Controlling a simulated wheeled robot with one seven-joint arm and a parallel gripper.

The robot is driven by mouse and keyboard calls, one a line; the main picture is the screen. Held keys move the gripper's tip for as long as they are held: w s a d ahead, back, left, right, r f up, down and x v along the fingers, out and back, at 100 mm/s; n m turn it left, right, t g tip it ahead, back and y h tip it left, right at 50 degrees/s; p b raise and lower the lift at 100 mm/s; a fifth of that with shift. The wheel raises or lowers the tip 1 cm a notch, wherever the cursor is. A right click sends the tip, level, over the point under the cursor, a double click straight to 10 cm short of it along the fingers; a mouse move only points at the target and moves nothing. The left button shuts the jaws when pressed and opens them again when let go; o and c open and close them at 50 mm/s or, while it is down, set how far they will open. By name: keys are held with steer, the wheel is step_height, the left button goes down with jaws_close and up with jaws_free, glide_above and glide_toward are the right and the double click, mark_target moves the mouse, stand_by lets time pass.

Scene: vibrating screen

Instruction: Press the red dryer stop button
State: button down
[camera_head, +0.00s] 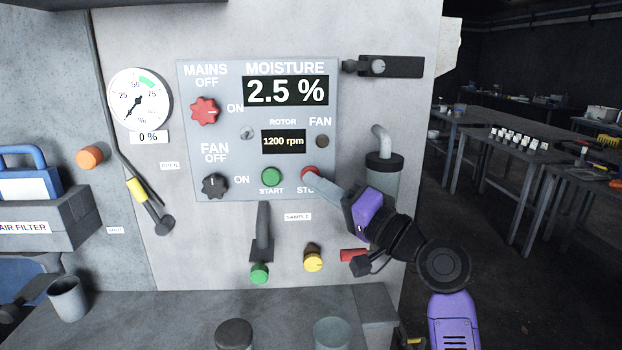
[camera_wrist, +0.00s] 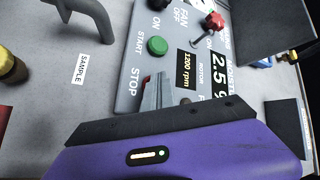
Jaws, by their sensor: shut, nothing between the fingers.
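The red stop button (camera_head: 308,173) sits at the lower right of the grey control panel (camera_head: 222,130), above the word STOP. My gripper (camera_head: 319,180) is shut and empty, with its fingertips at the button's lower right edge in the head view. They partly cover the button and its label. In the wrist view my shut fingers (camera_wrist: 158,88) point at the panel beside the STOP label, and only a sliver of red shows behind them. I cannot tell whether the tips touch the button or whether it is pressed in.
The green start button (camera_head: 272,176) is just left of the stop button. A red mains knob (camera_head: 205,111) and a black fan knob (camera_head: 215,186) are further left. The display (camera_head: 284,141) reads 1200 rpm. A lever (camera_head: 263,230) and a yellow knob (camera_head: 313,259) are below.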

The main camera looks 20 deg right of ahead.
stand_by(0.4)
steer(key=shift+s+a, duration=0.25)
steer(key=shift+s, duration=0.6)
steer(key=shift+p, duration=0.3)
steer(key=shift+s+a+p, duration=0.2)
steer(key=shift+s+a, duration=0.05)
steer(key=shift+s, duration=0.55)
steer(key=shift+s+a+p, duration=0.2)
steer(key=shift+s+a, duration=0.1)
steer(key=shift+s, duration=0.5)
steer(key=shift+s+a+p, duration=0.2)
steer(key=shift+s+a, duration=0.05)
steer(key=shift+s, duration=0.55)
